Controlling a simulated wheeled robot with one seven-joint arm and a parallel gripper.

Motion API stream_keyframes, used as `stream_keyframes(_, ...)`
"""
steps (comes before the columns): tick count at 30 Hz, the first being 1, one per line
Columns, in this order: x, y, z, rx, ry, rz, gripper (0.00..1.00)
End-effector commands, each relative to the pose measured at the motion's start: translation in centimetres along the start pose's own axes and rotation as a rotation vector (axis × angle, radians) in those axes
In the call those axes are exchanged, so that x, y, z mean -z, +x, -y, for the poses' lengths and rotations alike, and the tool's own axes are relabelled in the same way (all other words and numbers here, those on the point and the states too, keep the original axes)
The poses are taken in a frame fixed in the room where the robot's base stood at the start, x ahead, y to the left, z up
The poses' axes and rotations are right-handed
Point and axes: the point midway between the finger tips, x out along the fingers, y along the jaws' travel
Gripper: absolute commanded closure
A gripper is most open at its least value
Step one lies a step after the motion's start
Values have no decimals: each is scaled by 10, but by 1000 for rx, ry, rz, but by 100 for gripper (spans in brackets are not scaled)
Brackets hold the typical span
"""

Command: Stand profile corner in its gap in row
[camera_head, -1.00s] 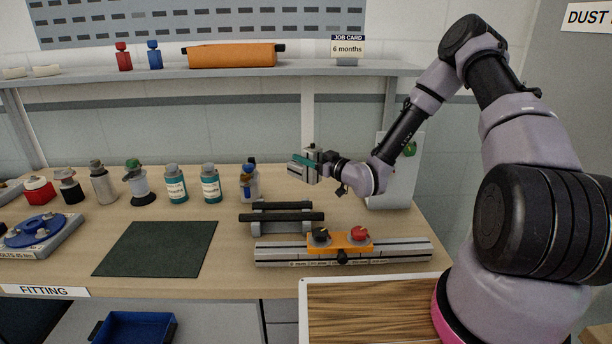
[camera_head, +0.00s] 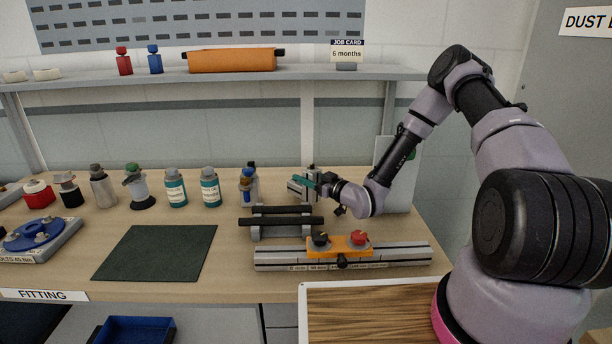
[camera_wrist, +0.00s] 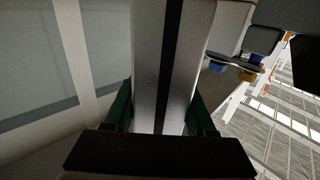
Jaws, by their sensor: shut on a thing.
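The profile corner appears to be the grey block with a dark slot that my gripper (camera_head: 308,183) holds near the back right of the bench. The block (camera_head: 299,191) shows just left of the green fingers in the head view. In the wrist view the grey block (camera_wrist: 150,60), with a black groove along it, fills the middle between the green fingers. My gripper is shut on it. A row of bottles and parts stands along the bench, with a blue-and-brown item (camera_head: 247,187) left of the held block. I cannot tell whether the block touches the bench.
Black rollers on a stand (camera_head: 281,222) and a grey rail (camera_head: 400,254) with an orange block (camera_head: 352,246) lie in front of the gripper. Teal bottles (camera_head: 210,188) stand farther left. A pale upright panel (camera_head: 402,190) is behind my arm. The shelf (camera_head: 130,77) runs above.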

Motion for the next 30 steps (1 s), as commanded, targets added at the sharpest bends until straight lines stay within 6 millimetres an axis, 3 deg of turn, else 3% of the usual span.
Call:
stream_keyframes(7, -3, 0, 0, 0, -2, -3, 100)
stream_keyframes(8, -4, 0, 0, -1, -1, 0, 32)
stream_keyframes(9, -4, 0, 0, -1, 0, 0, 17)
stream_keyframes(10, -4, 0, 0, -1, 0, 0, 14)
stream_keyframes(20, -2, 0, 0, 0, -1, 0, 14)
stream_keyframes(24, 10, 0, 0, 0, -2, -1, 14)
stream_keyframes(30, 7, -45, -1, -4, 4, 2, 14)
